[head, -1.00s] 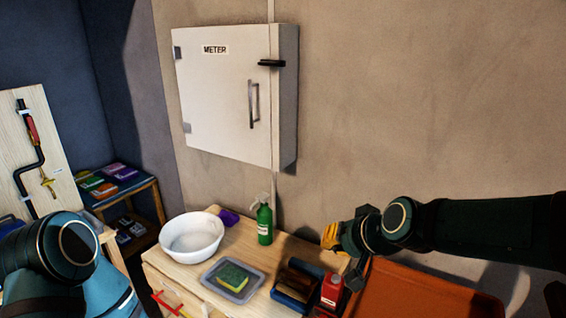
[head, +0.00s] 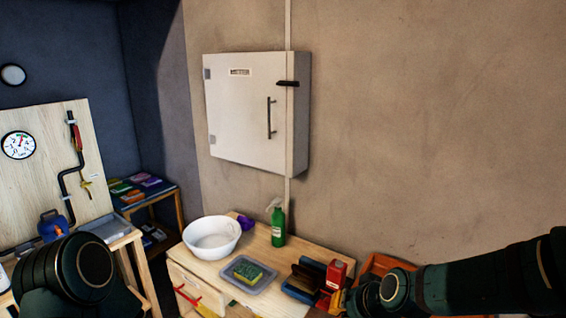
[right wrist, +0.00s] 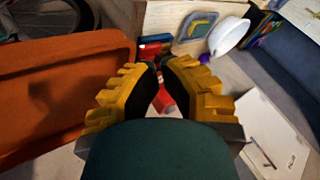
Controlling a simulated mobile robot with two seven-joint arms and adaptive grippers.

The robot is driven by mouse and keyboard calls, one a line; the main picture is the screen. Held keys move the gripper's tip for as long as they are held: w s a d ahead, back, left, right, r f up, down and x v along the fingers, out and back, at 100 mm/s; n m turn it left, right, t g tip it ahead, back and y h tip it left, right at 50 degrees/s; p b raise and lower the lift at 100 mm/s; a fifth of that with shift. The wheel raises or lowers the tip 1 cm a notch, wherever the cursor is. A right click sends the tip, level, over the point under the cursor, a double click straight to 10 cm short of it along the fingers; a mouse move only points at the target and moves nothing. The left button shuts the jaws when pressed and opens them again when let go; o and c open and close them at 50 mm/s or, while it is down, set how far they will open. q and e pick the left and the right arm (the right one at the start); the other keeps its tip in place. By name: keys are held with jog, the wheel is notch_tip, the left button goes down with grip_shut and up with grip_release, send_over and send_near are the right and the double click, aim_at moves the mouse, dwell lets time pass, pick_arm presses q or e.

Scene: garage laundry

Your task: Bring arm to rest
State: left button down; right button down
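My right arm comes in from the right in the head view. Its yellow right gripper (head: 343,300) is low, beside the red bottle (head: 335,274) at the right end of the wooden table; I cannot tell whether they touch. In the right wrist view the fingertips (right wrist: 160,64) are close together with nothing visibly held. Something red (right wrist: 164,102) shows behind the narrow gap between the fingers. A dark rounded link of my left arm (head: 75,272) shows at the lower left; my left gripper is outside the picture.
The wooden table (head: 222,283) holds a white bowl (head: 211,238), green spray bottle (head: 278,226), grey tray (head: 238,281) with a sponge, and blue bin (head: 300,290). A meter cabinet (head: 243,115) hangs above. An orange surface (right wrist: 55,85) lies beside the right gripper. The right wall is bare.

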jog(key=s+a+f+g, duration=0.1)
jog(key=s+f, duration=0.4)
jog(key=f, duration=0.4)
jog(key=s+f+g, duration=0.2)
jog(key=s+f, duration=0.3)
jog(key=f, duration=0.4)
jog(key=s+a+f+g+b, duration=0.1)
jog(key=s+f, duration=0.4)
jog(key=f, duration=0.4)
jog(key=shift+s+a+n, duration=0.3)
jog(key=shift+a+n, duration=0.05)
jog(key=shift+n, duration=0.05)
